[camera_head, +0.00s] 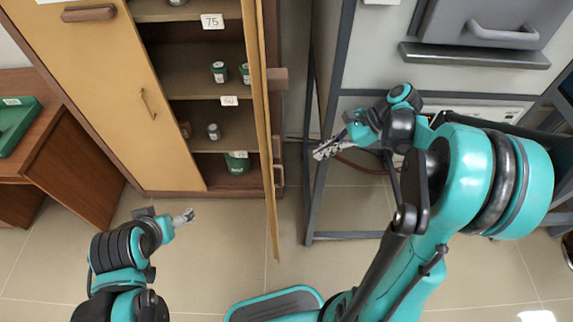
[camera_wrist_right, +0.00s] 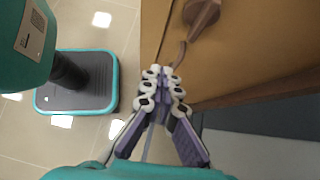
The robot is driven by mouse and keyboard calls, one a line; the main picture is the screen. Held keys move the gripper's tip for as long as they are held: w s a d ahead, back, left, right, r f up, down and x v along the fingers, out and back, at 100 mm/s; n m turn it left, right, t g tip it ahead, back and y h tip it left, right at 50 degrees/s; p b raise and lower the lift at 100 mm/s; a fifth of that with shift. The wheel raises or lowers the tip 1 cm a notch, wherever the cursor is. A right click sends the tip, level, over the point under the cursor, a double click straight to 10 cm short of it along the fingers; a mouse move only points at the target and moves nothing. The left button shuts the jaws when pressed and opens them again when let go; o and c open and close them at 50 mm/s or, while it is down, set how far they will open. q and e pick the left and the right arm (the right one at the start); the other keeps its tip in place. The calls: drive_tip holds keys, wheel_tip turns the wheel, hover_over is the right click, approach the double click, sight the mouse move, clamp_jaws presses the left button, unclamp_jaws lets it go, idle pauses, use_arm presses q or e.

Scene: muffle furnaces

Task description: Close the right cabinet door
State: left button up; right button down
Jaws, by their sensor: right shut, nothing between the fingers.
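The wooden cabinet (camera_head: 152,75) stands at the left in the head view, its left door (camera_head: 95,60) shut. Its right door (camera_head: 262,110) is swung wide open and seen nearly edge-on. A brown handle (camera_head: 277,78) sticks out from the door's outer face. My right gripper (camera_head: 318,153) is shut and empty, to the right of the door on its outer side. In the right wrist view the shut fingers (camera_wrist_right: 164,80) point towards the door panel (camera_wrist_right: 250,50); I cannot tell whether they touch it. My left gripper (camera_head: 188,216) is low in front of the cabinet, too small to read.
Small jars (camera_head: 218,72) stand on the open shelves. A wooden desk with a green case (camera_head: 15,125) is at the far left.

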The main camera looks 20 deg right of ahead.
drive_tip(key=a+r+b+x, duration=0.2)
drive_tip(key=b+x, duration=0.2)
drive_tip(key=x, duration=0.8)
drive_tip(key=shift+w+a+f, duration=0.2)
drive_tip(key=shift+w+a, duration=0.05)
